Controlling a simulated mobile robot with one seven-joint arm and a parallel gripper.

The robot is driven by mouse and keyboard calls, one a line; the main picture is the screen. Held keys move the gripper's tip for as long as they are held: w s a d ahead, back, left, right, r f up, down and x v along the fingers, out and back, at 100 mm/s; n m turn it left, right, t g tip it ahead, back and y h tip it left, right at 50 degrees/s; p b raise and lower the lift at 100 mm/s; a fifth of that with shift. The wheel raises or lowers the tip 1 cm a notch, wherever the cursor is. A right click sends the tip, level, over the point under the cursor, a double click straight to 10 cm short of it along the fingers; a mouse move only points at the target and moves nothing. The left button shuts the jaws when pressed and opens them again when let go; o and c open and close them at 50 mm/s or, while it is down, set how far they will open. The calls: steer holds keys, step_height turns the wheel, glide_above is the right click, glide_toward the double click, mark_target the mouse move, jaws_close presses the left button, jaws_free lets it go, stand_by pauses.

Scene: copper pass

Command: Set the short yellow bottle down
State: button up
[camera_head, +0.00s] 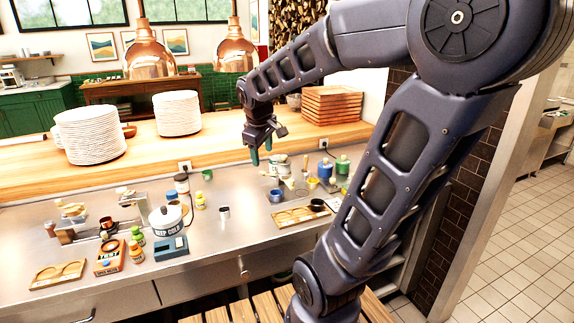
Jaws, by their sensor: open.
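My gripper (262,151) is open, high above the back of the steel counter, with its fingers pointing down. I see nothing held between the fingers. A short yellow bottle (200,202) stands upright on the counter, left of and below the gripper in the picture, apart from it. Another small yellow-orange bottle (136,254) stands at the front left by the orange scale. A small yellow item (313,184) is among the things at the right. I cannot tell for sure which of these is the task's bottle.
The steel counter (240,250) has free room in the middle front. A white pot (166,222), a small metal cup (224,213) and wooden trays (57,273) stand on it. Plate stacks (178,114) and wooden boxes (332,105) are on the raised shelf. Copper lamps (235,55) hang behind.

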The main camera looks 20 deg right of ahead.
steer(key=s+d+m+t+y, duration=0.1)
steer(key=s+d+m, duration=0.2)
steer(key=s+m, duration=0.4)
steer(key=s, duration=0.4)
steer(key=shift+s+d+m, duration=0.15)
steer(key=shift+d+m, duration=0.05)
steer(key=shift+m, duration=0.2)
